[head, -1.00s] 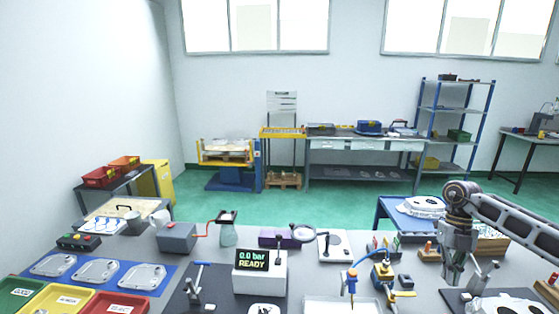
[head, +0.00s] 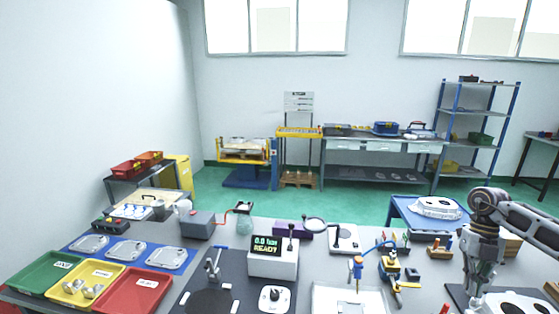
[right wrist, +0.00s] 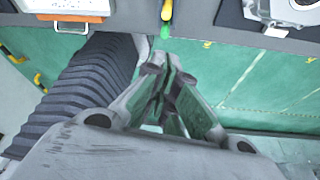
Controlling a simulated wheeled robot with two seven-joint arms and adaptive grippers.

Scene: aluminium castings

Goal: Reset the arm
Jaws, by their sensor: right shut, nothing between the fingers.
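My right gripper (head: 476,292) hangs at the right edge of the bench (head: 225,233) in the head view, its fingers pointing down. In the right wrist view its fingers (right wrist: 166,78) are closed together with nothing between them, and green floor shows beneath. My right arm comes in from the right edge of the head view. My left gripper and arm are not in view.
Green (head: 40,274), yellow (head: 70,295) and red (head: 140,292) trays stand at the left, before a blue mat with several castings. A display unit (head: 273,255) reading READY stands mid-bench. A blue-handled tool (head: 357,268) and a yellow-blue tool (head: 392,268) stand near my right gripper.

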